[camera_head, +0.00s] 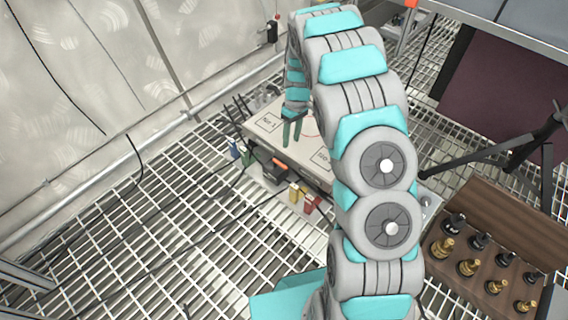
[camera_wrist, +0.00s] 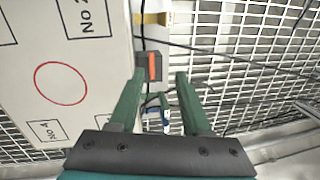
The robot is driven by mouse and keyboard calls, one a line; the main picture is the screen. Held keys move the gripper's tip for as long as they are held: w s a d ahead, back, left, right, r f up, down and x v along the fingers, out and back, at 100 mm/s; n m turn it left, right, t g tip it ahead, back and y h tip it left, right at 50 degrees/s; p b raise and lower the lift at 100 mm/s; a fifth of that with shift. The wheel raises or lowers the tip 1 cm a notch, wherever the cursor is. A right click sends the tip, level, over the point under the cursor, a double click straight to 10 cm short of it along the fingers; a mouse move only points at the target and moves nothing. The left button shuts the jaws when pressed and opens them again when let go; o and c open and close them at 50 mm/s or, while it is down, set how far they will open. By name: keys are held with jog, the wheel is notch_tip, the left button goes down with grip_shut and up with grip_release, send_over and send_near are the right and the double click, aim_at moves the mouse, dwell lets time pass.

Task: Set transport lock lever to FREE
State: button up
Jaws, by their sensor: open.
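A dark block with an orange strip (camera_head: 277,167), possibly the transport lock lever, sits on the near side of a pale equipment box (camera_head: 262,126). No lever wording can be read on it. In the wrist view the dark block with the orange strip (camera_wrist: 152,67) lies just beyond my left finger, at the edge of the pale box (camera_wrist: 60,60). My gripper (camera_head: 291,134) is over the box's near edge with its green fingers apart. In the wrist view my gripper (camera_wrist: 160,80) is open, and nothing is held between the fingers.
Blue, yellow (camera_head: 295,192) and red (camera_head: 312,204) parts line the box's near side, with dark cables around. A crate with black and gold pieces (camera_head: 481,262) and a black tripod (camera_head: 510,148) stand at right. Open grating floor (camera_head: 130,225) lies at left.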

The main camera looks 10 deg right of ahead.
jog(key=n, duration=0.1)
send_near(283, 165)
jog(key=f, duration=0.5)
jog(key=f+b, duration=0.1)
jog(key=f, duration=0.2)
jog(key=shift+s+a, duration=0.35)
grip_shut()
